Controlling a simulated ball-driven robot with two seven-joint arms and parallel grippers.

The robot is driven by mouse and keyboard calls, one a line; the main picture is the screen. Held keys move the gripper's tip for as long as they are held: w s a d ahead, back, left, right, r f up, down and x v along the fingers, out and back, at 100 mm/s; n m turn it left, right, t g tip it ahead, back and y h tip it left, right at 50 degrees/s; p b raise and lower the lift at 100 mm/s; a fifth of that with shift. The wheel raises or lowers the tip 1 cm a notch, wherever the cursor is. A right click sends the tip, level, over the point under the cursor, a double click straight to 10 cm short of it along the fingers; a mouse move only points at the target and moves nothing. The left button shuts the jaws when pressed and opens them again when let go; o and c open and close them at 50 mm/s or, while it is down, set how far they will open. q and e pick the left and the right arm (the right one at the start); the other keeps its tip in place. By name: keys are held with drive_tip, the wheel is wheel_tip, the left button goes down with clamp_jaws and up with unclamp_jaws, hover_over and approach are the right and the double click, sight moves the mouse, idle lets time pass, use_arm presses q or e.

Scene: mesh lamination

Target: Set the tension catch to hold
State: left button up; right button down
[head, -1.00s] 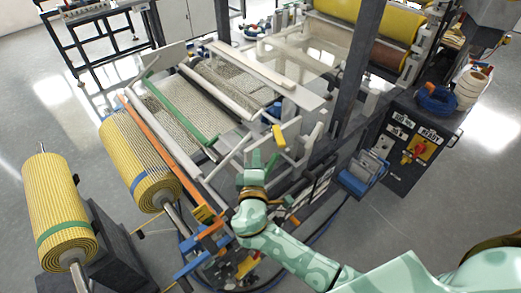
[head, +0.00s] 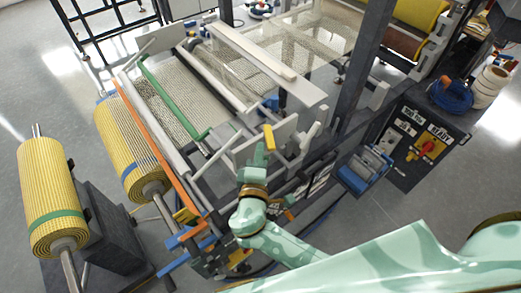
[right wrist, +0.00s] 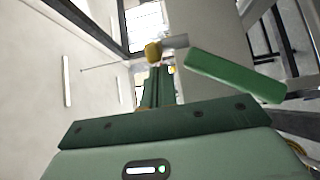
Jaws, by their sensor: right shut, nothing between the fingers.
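A yellow-handled lever (head: 269,138) stands on the near side frame of the laminating machine; it looks like the tension catch, though no label on it is readable. My right gripper (head: 259,148) is shut and empty, with its fingertips just below and left of the yellow handle. In the right wrist view the shut fingers (right wrist: 157,82) point ahead, and a yellow knob (right wrist: 153,53) on a pale rod shows just beyond their tips. I cannot tell whether they touch. The catch's exact setting is not clear. My left gripper is not in view.
A green bar (head: 170,95) crosses the mesh, and a green bar (right wrist: 235,75) lies close right of my fingers in the wrist view. An orange rail (head: 150,140) and yellow rolls (head: 128,150) stand left. A control box (head: 415,145) stands right.

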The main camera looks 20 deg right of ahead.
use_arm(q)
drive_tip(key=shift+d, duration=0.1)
use_arm(e)
drive_tip(key=shift+d+n+y, duration=0.25)
drive_tip(key=shift+n+y, duration=0.05)
drive_tip(key=shift+y, duration=0.2)
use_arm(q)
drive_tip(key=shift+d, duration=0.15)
use_arm(e)
drive_tip(key=shift+s+d+t+y, duration=0.15)
drive_tip(key=shift+s+t+y, duration=0.05)
drive_tip(key=shift+t+y, duration=0.1)
